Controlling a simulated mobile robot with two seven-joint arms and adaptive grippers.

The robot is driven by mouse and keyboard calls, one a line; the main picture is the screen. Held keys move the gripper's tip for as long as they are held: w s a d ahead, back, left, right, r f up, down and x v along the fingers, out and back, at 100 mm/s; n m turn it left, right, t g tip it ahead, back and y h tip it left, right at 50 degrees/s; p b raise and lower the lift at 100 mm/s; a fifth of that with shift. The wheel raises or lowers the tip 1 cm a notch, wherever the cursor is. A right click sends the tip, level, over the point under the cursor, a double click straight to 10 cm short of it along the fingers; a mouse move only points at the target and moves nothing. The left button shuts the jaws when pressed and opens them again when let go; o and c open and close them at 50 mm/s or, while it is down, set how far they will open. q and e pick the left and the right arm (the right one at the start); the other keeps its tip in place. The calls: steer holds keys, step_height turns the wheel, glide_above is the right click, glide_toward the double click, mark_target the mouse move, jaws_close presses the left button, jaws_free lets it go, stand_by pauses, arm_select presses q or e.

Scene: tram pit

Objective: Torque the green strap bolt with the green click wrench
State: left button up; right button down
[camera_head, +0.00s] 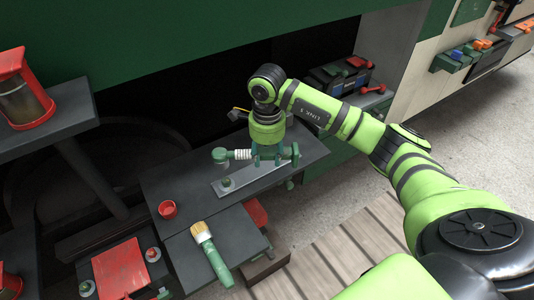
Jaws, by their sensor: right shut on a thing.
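The green click wrench (243,155) lies roughly level across my right gripper, with a rounded green end at the left and a pale ribbed collar beside it. My right gripper (267,157) points down and is shut on the wrench, above the grey metal strap (250,178). The strap lies on the dark bench top. A small green bolt (226,183) stands at the strap's left end, just below and apart from the wrench's left end. The gripper hides part of the wrench and strap. My left gripper is not in view.
A red cup (168,209) and a brush (211,252) with a green handle are at the front left. A red tray (121,270) is at the lower left. A dark toolbox (345,76) stands behind. A red lantern-like object (22,92) is on a left shelf.

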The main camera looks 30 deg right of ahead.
steer(key=shift+d+f+b, duration=0.1)
steer(key=shift+f+b, duration=1.7)
steer(key=shift+f, duration=0.4)
steer(key=shift+f+b, duration=0.45)
steer(key=shift+f, duration=0.1)
steer(key=shift+f, duration=0.2)
steer(key=shift+f+b, duration=1.5)
steer(key=c, duration=1.7)
jaws_free()
steer(key=shift+r, duration=0.1)
jaws_close()
